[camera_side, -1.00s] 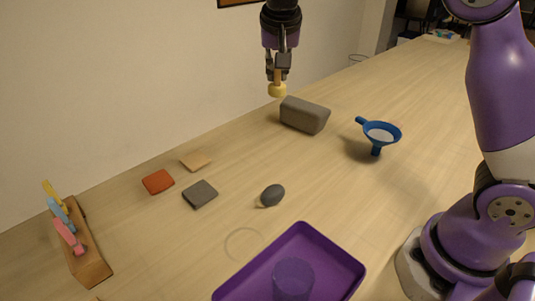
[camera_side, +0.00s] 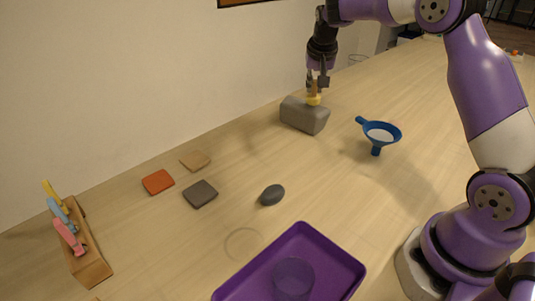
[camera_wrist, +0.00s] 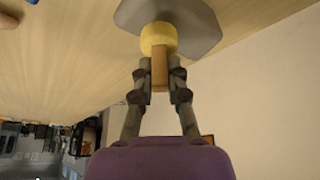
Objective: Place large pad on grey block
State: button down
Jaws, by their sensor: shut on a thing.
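My gripper (camera_side: 317,83) points down and is shut on the wooden handle of a round yellow pad (camera_side: 313,101). The pad hangs below the fingers at the top of the grey block (camera_side: 304,117), near its back right part. I cannot tell whether the pad touches the block. In the wrist view the fingers (camera_wrist: 160,76) pinch the handle from both sides, and the yellow pad (camera_wrist: 158,37) is in front of the grey block (camera_wrist: 198,22), hiding part of it.
A blue funnel (camera_side: 383,131) stands right of the block. Orange, tan and dark grey flat pieces, a dark egg-shaped stone (camera_side: 272,195) and a purple tray (camera_side: 347,266) with a cup lie nearer. A wooden rack (camera_side: 90,265) holds coloured tools at left. The far table is mostly clear.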

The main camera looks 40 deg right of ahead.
jog(key=shift+f, duration=0.9)
jog(key=shift+f, duration=0.2)
jog(key=c, duration=0.9)
grip_release()
jog(key=shift+r, duration=0.1)
